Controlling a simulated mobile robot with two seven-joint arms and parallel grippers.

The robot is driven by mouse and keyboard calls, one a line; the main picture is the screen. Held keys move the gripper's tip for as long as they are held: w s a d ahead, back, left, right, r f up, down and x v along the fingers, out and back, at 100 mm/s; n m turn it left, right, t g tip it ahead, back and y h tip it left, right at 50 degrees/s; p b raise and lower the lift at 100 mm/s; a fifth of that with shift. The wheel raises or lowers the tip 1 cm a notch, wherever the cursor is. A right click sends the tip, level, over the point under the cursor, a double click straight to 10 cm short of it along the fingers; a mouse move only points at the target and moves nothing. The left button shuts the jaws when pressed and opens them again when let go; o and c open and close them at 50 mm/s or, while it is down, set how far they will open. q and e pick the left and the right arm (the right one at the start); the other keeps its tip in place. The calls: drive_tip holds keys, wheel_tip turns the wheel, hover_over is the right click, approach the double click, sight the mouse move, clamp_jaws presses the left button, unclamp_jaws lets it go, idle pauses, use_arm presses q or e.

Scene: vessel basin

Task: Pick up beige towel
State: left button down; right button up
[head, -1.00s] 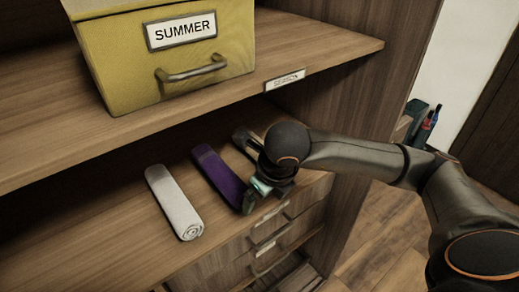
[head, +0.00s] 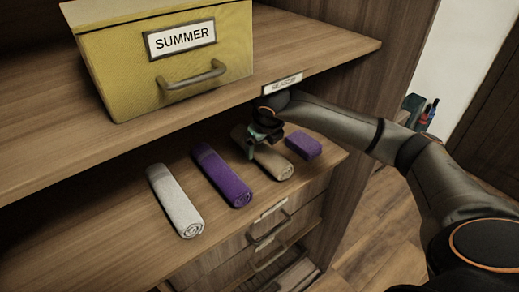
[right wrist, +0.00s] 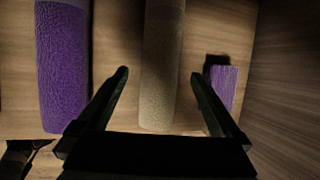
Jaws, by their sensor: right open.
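The beige towel (head: 275,162) is rolled up and lies on the lower shelf, between a purple rolled towel and a small purple folded cloth. My right gripper (head: 258,143) is over the beige towel in the head view and hides part of it. In the right wrist view, the beige towel (right wrist: 160,75) runs between the two open fingers of my right gripper (right wrist: 158,78), with a gap on each side. Nothing is held. My left gripper is not in view.
A purple rolled towel (head: 222,176) lies left of the beige one, and a white rolled towel (head: 174,202) farther left. The small purple cloth (head: 303,146) lies to the right. The upper shelf (head: 310,50) with a yellow SUMMER box (head: 170,90) overhangs the towels.

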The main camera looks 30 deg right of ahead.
sight(262, 147)
drive_tip(key=x, duration=0.5)
drive_tip(key=c, duration=1.2)
drive_tip(key=shift+c, duration=0.3)
drive_tip(key=shift+r, duration=0.15)
